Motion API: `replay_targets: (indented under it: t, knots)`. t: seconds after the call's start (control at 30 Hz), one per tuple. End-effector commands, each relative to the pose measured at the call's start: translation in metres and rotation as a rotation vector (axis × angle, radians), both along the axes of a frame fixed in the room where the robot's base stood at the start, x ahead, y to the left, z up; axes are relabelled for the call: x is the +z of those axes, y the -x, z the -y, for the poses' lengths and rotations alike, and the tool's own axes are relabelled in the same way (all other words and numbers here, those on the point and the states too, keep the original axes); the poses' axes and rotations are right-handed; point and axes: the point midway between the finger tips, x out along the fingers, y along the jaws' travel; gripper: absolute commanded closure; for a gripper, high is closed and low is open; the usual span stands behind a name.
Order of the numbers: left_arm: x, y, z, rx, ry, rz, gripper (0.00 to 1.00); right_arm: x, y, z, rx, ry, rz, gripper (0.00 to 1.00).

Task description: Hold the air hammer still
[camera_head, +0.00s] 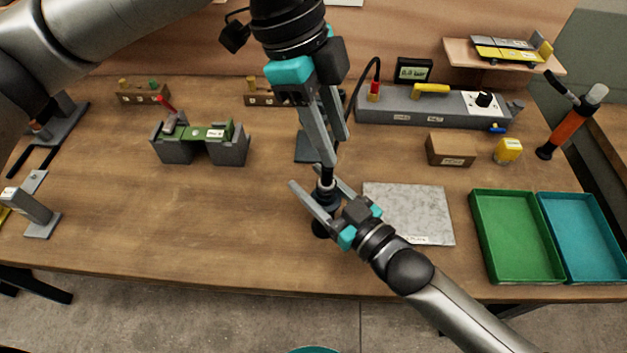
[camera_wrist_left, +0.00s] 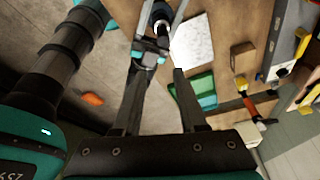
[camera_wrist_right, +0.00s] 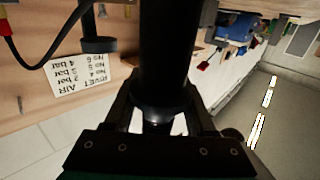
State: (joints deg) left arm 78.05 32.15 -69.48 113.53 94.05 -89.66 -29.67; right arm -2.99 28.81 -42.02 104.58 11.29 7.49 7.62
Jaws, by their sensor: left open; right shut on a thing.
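The air hammer (camera_head: 325,193) is a dark, upright tool left of the grey metal plate (camera_head: 410,208) in the head view. My right gripper (camera_head: 308,178) reaches in from the lower right and is shut on its body. In the right wrist view the hammer is a large black cylinder (camera_wrist_right: 165,60) between the fingers. My left gripper (camera_head: 335,150) is open and points down just above the hammer's top. Its fingers partly cover the top and the black hose; whether they touch the hammer cannot be told. The hammer's top also shows in the left wrist view (camera_wrist_left: 160,12).
A grey air station (camera_head: 410,108) with a gauge stands behind. A green tray (camera_head: 515,277) and a blue tray (camera_head: 590,270) are at right. A grey fixture with a green part (camera_head: 230,150) stands at left. The front-left tabletop is clear.

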Motion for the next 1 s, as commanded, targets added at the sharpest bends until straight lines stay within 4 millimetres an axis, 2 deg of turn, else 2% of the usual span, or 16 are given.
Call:
replay_targets:
  t: [0.2,0.4,0.67,0.87,1.0]
  knots:
    - [0.003,-0.002,0.008,-0.114,-0.142,0.055,0.59,0.0,0.0,0.0,0.0,0.001,-0.001,1.0]
    - [0.004,-0.008,0.003,-0.162,-0.255,0.093,0.59,0.0,0.0,0.0,0.0,0.001,-0.001,1.0]
    - [0.001,-0.012,-0.002,-0.177,-0.313,0.11,0.59,0.0,0.0,0.0,0.0,0.001,-0.001,1.0]
    - [-0.017,-0.012,-0.002,-0.176,-0.314,0.108,0.59,0.0,0.0,0.0,0.0,0.001,-0.001,1.0]
    - [-0.038,-0.012,-0.002,-0.174,-0.314,0.107,0.59,0.0,0.0,0.0,0.0,0.001,-0.001,1.0]
